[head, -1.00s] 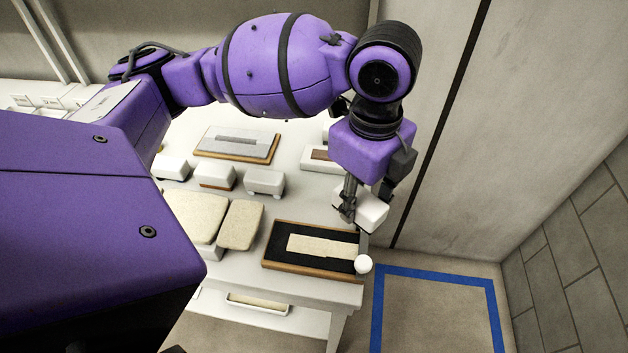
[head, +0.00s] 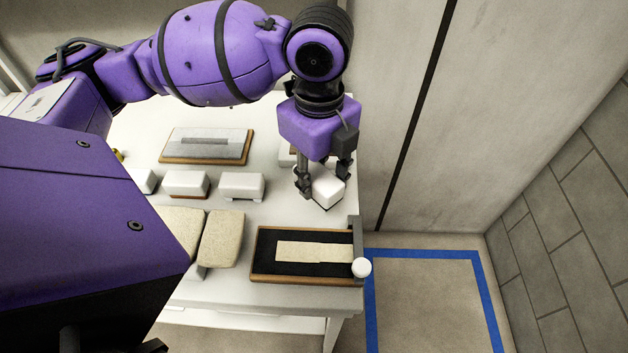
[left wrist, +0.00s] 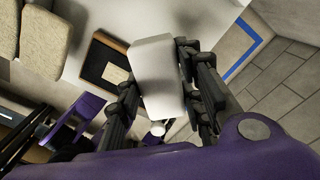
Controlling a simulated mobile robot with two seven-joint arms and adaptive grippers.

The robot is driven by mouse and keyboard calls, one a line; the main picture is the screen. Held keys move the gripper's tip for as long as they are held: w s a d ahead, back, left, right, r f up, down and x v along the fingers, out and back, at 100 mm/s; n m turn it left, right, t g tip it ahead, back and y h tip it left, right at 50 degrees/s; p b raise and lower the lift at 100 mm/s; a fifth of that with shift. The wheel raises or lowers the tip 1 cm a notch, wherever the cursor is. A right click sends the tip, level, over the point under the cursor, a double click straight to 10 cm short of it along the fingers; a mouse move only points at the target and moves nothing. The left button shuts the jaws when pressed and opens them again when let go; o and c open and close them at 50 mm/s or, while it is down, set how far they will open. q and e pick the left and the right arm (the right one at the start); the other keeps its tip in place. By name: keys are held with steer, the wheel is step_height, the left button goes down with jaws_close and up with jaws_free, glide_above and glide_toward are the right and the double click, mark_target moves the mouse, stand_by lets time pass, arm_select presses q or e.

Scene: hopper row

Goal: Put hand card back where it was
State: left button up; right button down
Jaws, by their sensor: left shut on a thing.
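In the left wrist view the white block (left wrist: 158,72) sits between the two fingers. Below and in front of it lies a wooden-framed black board (head: 270,255) with a cream fibre strip (head: 312,251) on it. A pale item behind the gripper is partly hidden. My right gripper does not show.
A white knob (head: 362,267) is at the table's right edge.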

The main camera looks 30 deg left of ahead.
arm_select(q)
steer(key=w+a+f, duration=0.1)
steer(key=f, duration=0.1)
steer(key=w+a+f, duration=0.2)
steer(key=w+f, duration=0.1)
steer(key=shift+a+f+b, duration=0.1)
steer(key=shift+f+b, duration=0.25)
steer(key=shift+b, duration=0.05)
steer(key=f, duration=0.3)
steer(key=shift+w+a+f, duration=0.15)
steer(key=shift+w+f, duration=0.05)
steer(key=shift+f, duration=0.05)
steer(key=o, duration=1.2)
steer(key=shift+f, duration=0.1)
steer(key=shift+o, duration=0.2)
step_height(320, 180, up, 12)
steer(key=shift+p, duration=0.45)
